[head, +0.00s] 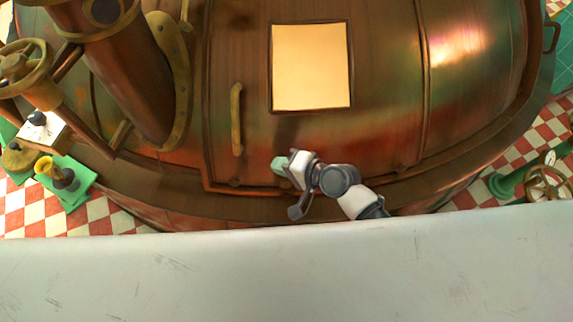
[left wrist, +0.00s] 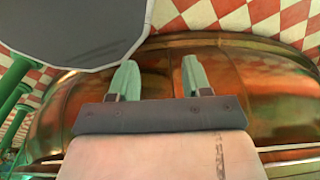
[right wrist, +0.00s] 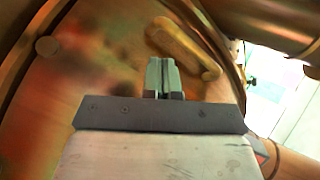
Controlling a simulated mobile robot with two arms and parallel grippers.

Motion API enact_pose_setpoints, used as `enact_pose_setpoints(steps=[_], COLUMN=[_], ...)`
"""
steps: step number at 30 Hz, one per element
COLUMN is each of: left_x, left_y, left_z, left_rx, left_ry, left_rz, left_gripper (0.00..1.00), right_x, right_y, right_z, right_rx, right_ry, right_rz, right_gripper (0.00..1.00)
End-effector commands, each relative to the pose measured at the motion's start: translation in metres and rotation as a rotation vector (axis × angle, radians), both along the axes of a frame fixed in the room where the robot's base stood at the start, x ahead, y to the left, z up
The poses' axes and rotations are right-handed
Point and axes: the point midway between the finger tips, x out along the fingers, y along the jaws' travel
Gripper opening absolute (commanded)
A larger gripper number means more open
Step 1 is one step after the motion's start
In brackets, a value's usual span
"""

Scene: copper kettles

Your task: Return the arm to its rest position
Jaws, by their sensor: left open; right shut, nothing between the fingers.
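My right gripper (head: 279,165) is in front of the large copper kettle (head: 390,130), near the lower edge of its door panel. In the right wrist view its green fingers (right wrist: 163,76) are together with nothing between them. A brass handle (right wrist: 184,46) lies just beyond the fingertips there; it also shows in the head view (head: 237,118), left of the gripper. My left gripper (left wrist: 157,78) shows only in the left wrist view. Its two green fingers are apart and empty, with copper surface behind them. My left arm is not seen in the head view.
A pale square window (head: 311,67) is set in the kettle above the right gripper. A thick copper pipe (head: 125,75) and a valve wheel (head: 22,68) stand at the left. A green valve (head: 520,182) stands at the right. The checkered floor (head: 100,213) shows beside the kettle.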

Motion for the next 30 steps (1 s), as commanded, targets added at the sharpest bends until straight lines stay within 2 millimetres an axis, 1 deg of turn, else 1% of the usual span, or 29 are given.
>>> enact_pose_setpoints(steps=[1,4,11,13,14,15,17,20,21,23,24,26,27,29,30], left_x=[0.0,-0.002,-0.006,-0.006,-0.006,-0.006,-0.006,-0.007,-0.007,-0.007,-0.007,-0.007,-0.007,-0.007,-0.007], left_y=[0.003,0.003,-0.008,-0.011,-0.012,-0.012,-0.012,-0.012,-0.012,-0.012,-0.011,-0.011,-0.01,-0.009,-0.009], left_z=[-0.001,-0.001,-0.001,-0.001,-0.001,-0.001,-0.001,-0.002,-0.002,-0.002,-0.002,-0.002,-0.002,-0.002,-0.002], left_rx=[0.003,0.003,-0.011,-0.014,-0.015,-0.015,-0.015,-0.015,-0.015,-0.015,-0.015,-0.013,-0.012,-0.011,-0.011], left_ry=[-0.001,0.001,0.007,0.008,0.008,0.008,0.008,0.009,0.009,0.009,0.009,0.01,0.01,0.01,0.01], left_rz=[0.0,0.0,0.005,0.006,0.006,0.006,0.005,0.005,0.004,0.004,0.004,0.003,0.003,0.002,0.002], left_gripper=[0.48,0.48,0.48,0.48,0.48,0.48,0.48,0.48,0.48,0.48,0.48,0.48,0.48,0.48,0.48], right_x=[-0.003,-0.007,-0.008,-0.008,-0.008,-0.007,-0.008,-0.016,-0.023,-0.039,-0.051,-0.075,-0.093,-0.125,-0.147], right_y=[-0.005,-0.009,-0.011,-0.012,-0.014,-0.018,-0.028,-0.055,-0.069,-0.09,-0.104,-0.125,-0.138,-0.157,-0.168], right_z=[0.002,0.005,0.006,0.003,-0.001,-0.01,-0.032,-0.087,-0.112,-0.151,-0.175,-0.209,-0.23,-0.26,-0.277], right_rx=[-0.002,-0.001,-0.002,-0.01,-0.021,-0.044,-0.099,-0.251,-0.326,-0.444,-0.521,-0.633,-0.703,-0.805,-0.866], right_ry=[-0.001,0.0,0.001,0.001,0.001,0.0,0.0,0.002,0.004,0.009,0.014,0.024,0.034,0.048,0.061], right_rz=[0.0,0.001,0.0,-0.002,-0.006,-0.013,-0.029,-0.049,-0.05,-0.04,-0.023,0.015,0.047,0.11,0.157], right_gripper=[0.0,0.0,0.0,0.0,0.0,0.0,0.0,0.0,0.0,0.0,0.0,0.0,0.0,0.0,0.0])
